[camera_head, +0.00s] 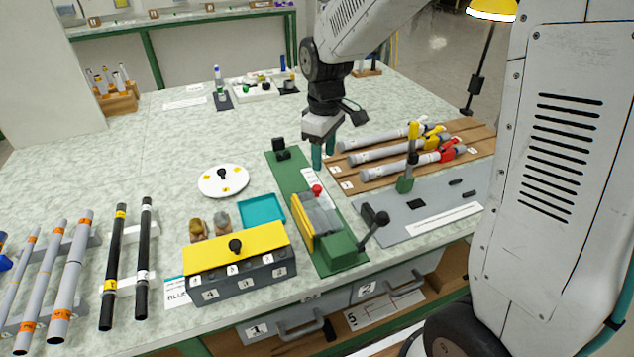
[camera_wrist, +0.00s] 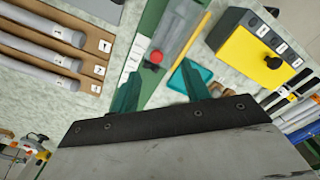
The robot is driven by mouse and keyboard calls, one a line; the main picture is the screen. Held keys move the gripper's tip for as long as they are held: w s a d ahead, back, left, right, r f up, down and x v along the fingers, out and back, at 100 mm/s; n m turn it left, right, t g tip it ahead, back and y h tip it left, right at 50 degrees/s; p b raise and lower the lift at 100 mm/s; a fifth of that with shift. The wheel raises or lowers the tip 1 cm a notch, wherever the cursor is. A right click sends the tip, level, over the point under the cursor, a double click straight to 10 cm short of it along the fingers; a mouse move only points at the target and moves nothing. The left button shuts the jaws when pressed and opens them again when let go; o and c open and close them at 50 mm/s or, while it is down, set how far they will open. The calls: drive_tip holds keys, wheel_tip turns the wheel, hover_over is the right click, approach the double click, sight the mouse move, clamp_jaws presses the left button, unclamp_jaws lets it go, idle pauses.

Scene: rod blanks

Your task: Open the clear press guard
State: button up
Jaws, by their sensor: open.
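The press is a long green base (camera_head: 288,185) with a black lever ending in a dark ball (camera_head: 381,218) at its near right. The clear guard (camera_head: 318,214) is a see-through grey panel with a yellow edge over the near part of the base. A red knob (camera_head: 317,190) sits at its far end. In the wrist view the guard (camera_wrist: 182,30) and the red knob (camera_wrist: 155,57) lie beyond my fingertips. My gripper (camera_head: 323,156) has teal fingers, is open and empty, and hangs above the far half of the base, apart from the knob. Its fingers also show in the wrist view (camera_wrist: 160,88).
A yellow-topped numbered box (camera_head: 238,250) and a teal tray (camera_head: 262,211) stand left of the press. A wooden rack of grey rods (camera_head: 385,150) and a grey plate (camera_head: 430,205) with a green upright clamp (camera_head: 405,183) lie to the right.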

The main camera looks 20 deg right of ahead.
sight(317, 187)
drive_tip(key=shift+n, duration=0.5)
drive_tip(key=w+f, duration=0.2)
drive_tip(key=f, duration=0.1)
drive_tip(key=shift+w+a+f, duration=0.25)
drive_tip(key=shift+w+f, duration=0.05)
drive_tip(key=shift+w, duration=0.1)
wheel_tip(317, 187, down, 8)
drive_tip(key=shift+r, duration=0.25)
clamp_jaws()
